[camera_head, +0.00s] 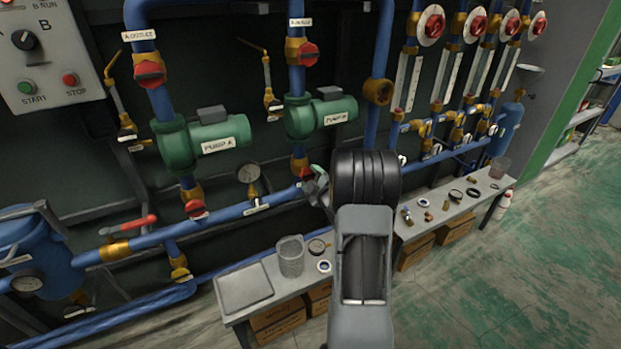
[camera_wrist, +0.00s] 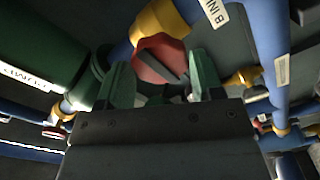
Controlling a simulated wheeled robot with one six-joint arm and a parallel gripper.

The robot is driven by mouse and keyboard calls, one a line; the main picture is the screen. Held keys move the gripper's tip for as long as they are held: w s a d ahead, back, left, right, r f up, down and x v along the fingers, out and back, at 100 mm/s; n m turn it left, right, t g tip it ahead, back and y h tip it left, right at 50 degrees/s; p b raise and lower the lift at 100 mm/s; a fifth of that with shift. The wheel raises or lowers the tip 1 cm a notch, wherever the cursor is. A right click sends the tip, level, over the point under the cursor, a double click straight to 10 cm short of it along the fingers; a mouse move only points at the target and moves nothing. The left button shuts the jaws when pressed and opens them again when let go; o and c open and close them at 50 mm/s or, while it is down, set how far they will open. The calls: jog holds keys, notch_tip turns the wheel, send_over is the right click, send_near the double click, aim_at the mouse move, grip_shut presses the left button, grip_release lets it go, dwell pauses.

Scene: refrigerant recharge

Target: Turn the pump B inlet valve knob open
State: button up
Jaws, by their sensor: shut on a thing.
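The pump B inlet valve knob is red, with a grey bar across its face, on a brass valve body. In the wrist view the knob (camera_wrist: 158,60) sits between the green fingers of my gripper (camera_wrist: 162,85), which is shut on it. A label starting "B IN" shows on the blue pipe beside it. In the head view the knob (camera_head: 299,165) is just below green pump B (camera_head: 322,115), partly hidden by my gripper (camera_head: 314,183). My arm hides the pipe to the right. How far the knob is turned is not clear.
Pump A (camera_head: 208,138) stands left, with red-knobbed valves above and below it. A pressure gauge (camera_head: 249,173) is left of my gripper. A low bench (camera_head: 243,310) with a beaker (camera_head: 290,255) and small parts runs below. Open green floor lies at right.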

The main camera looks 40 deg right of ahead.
jog(key=shift+f+b, duration=0.15)
jog(key=shift+b, duration=0.35)
jog(key=shift+n+b, duration=0.35)
jog(key=shift+n, duration=0.15)
jog(key=n+b, duration=0.1)
jog(key=b, duration=0.2)
jog(key=shift+n, duration=0.4)
jog(key=shift+n+b, duration=0.4)
jog(key=shift+b, duration=0.15)
jog(key=shift+n+b, duration=0.5)
jog(key=shift+b, duration=0.1)
